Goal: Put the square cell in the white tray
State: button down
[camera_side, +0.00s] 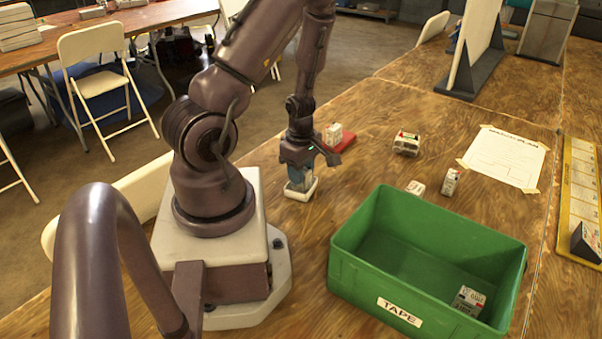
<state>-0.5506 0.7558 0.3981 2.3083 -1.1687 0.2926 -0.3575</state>
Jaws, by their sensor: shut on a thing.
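My gripper (302,164) points down and is shut on a small blue block (299,178), which appears to be the square cell. The gripper covers the block's upper part. The block is upright over the small white tray (303,194), with its lower end at or just above the tray's floor. I cannot tell whether it touches the tray. The tray lies on the wooden table, just right of my base.
Behind my gripper, a white cell (334,132) sits on a red tray (345,143). Loose cells (406,144) (450,182) (415,187) lie to the right. A green bin (361,272) in front holds a cell (468,299). A taped paper (506,158) and a yellow rack (579,190) are farther right.

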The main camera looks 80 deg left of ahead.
jog(key=shift+f, duration=0.35)
jog(key=shift+f, duration=0.1)
jog(key=c, duration=0.8)
grip_release()
